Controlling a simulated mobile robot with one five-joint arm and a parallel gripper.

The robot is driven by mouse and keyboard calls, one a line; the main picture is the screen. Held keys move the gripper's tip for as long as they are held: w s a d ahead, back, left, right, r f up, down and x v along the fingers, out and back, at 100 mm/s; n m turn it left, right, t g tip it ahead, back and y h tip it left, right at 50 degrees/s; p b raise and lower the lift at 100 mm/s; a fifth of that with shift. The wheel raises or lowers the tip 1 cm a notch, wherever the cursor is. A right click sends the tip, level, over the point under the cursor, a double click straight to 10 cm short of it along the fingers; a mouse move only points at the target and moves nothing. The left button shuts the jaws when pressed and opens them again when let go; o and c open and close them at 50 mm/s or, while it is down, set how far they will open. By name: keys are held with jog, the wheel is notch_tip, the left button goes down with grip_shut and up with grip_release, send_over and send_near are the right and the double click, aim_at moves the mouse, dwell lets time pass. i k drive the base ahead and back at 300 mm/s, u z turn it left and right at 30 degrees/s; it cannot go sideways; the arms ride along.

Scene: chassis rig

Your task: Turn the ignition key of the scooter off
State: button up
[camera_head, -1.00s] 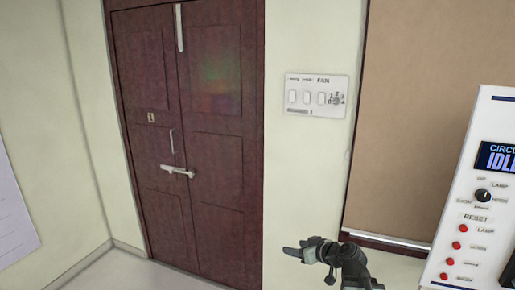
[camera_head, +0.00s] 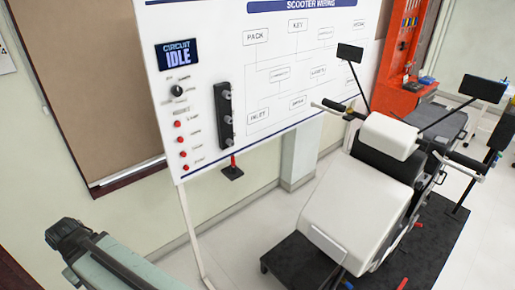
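The scooter (camera_head: 342,212) stands at the right, with a white body, a dark seat-like part, handlebars and black mirrors on stalks. Part of my arm reaches in at the lower left, well apart from the scooter. My gripper's fingers do not show.
A red tool cabinet (camera_head: 398,60) is behind the scooter. Pale floor (camera_head: 240,240) is clear between board and platform.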

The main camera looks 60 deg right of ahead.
aim_at(418, 185)
jog(key=z, duration=1.1)
jog(key=k, duration=1.95)
jog(key=z, duration=1.65)
jog(key=i, duration=1)
jog(key=u, duration=0.9)
